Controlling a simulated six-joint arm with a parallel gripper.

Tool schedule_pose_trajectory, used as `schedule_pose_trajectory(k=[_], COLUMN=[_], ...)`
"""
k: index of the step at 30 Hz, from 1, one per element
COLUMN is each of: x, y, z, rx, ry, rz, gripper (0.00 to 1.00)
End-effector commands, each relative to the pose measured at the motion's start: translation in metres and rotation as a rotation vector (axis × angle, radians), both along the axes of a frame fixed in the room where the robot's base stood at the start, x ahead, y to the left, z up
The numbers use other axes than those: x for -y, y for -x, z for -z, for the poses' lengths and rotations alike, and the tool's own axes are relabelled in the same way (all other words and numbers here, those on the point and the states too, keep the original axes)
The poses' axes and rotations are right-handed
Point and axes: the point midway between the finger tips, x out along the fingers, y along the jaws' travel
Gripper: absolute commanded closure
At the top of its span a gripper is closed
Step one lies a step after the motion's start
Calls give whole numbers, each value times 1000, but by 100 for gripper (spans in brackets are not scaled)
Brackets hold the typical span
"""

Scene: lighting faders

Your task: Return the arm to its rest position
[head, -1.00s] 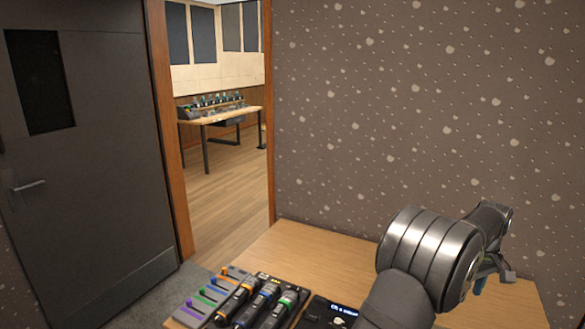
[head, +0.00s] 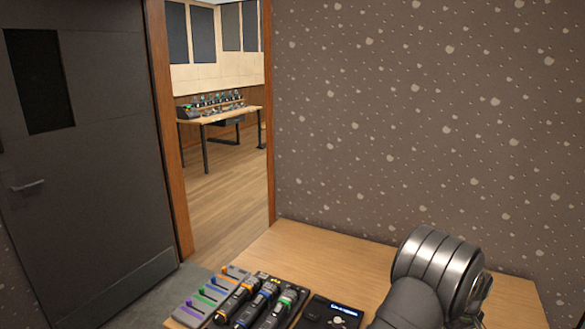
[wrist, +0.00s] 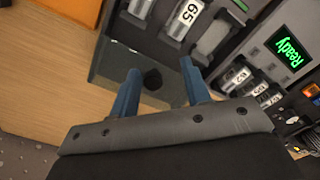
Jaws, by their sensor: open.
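My gripper (wrist: 160,85) shows in the wrist view with its two blue fingers apart and nothing between them. It is over the table edge of a dark device with numbered cylinders (wrist: 182,18) and a green "Ready" screen (wrist: 288,52). A small black round knob or hole (wrist: 153,78) shows between the fingers, beyond them. In the head view my arm is at the lower right, and the gripper itself is hidden behind it or out of frame.
A wooden table (head: 330,262) bears a fader panel (head: 208,298), several handheld microphones (head: 265,300) and a black box with a lit display (head: 335,312). A wall rises behind it. A dark door (head: 85,160) stands left, beside an open doorway. The table's middle is clear.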

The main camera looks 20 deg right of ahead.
Motion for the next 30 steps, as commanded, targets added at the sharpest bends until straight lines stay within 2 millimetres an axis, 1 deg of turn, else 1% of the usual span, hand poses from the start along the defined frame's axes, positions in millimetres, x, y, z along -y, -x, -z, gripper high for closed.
schedule_pose_trajectory(k=[1, 14, 18, 30], x=[-6, -58, -57, -56], y=[6, 57, 56, 56], z=[-1, -1, -30, -111], rx=[-1, -1, 2, 1], ry=[-2, -6, 1, 2], rz=[1, 0, -2, -1], gripper=[57, 57, 57, 57])
